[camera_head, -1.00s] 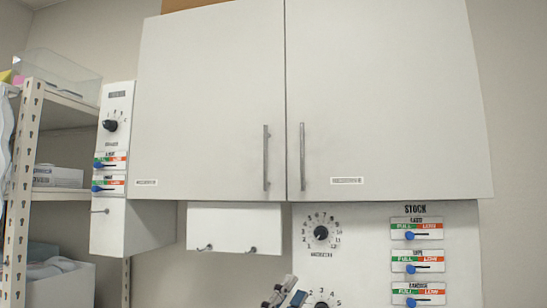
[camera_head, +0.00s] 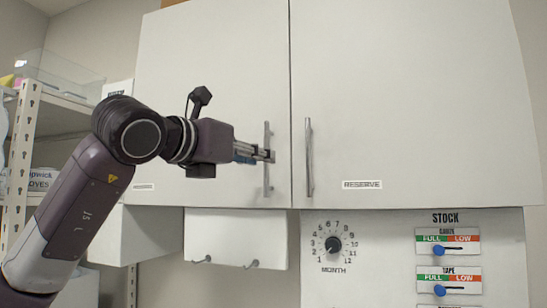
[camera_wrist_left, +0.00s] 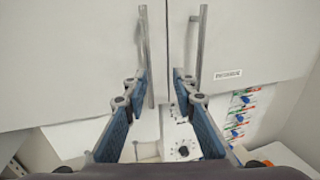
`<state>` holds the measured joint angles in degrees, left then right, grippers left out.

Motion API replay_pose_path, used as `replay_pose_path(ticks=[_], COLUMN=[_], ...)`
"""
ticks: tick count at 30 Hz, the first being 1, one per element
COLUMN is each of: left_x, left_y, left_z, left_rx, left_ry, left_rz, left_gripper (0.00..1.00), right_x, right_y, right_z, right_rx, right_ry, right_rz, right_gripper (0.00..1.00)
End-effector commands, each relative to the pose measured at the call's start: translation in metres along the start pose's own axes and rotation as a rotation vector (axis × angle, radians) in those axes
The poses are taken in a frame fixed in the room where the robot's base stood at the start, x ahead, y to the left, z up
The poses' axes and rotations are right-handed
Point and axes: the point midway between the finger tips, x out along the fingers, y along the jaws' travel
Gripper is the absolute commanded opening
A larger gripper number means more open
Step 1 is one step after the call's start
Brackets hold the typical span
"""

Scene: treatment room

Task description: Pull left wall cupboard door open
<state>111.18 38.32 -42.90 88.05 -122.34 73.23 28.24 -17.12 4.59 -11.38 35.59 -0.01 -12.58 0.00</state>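The left wall cupboard door (camera_head: 210,80) is shut, flush with the right door (camera_head: 400,90). Its upright bar handle (camera_head: 267,180) is near its right edge; it also shows in the left wrist view (camera_wrist_left: 143,35). My left gripper (camera_head: 262,155) is at this handle in the head view and partly covers it. In the left wrist view my left gripper (camera_wrist_left: 160,80) is open, and the handle's lower part shows between the fingers, close to the left one. Contact cannot be told. My right gripper is not in view.
The right door's handle (camera_head: 309,160) is close beside the left one. Below hang a white panel with hooks (camera_head: 235,240) and a stock board (camera_head: 400,235) with a month dial (camera_head: 333,245). A shelf rack (camera_head: 22,150) stands at the left, behind my arm.

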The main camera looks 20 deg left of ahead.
Motion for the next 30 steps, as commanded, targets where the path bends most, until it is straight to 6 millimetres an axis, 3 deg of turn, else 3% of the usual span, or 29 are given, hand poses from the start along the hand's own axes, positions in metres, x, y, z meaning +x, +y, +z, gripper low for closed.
replay_pose_path(ticks=[5, 18, 30], left_x=[-0.007, 0.056, 0.067], left_y=[0.016, 0.019, 0.019], left_z=[0.013, 0.015, 0.012], left_rx=[0.006, 0.006, 0.007], left_ry=[-0.005, -0.004, -0.006], left_rz=[0.063, 0.059, 0.059], left_gripper=[0.25, 0.25, 0.25], right_x=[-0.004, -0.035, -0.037], right_y=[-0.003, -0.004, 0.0], right_z=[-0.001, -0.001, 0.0], right_rx=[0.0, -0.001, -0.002], right_ry=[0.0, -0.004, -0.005], right_rz=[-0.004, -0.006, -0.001], right_gripper=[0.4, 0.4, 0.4])
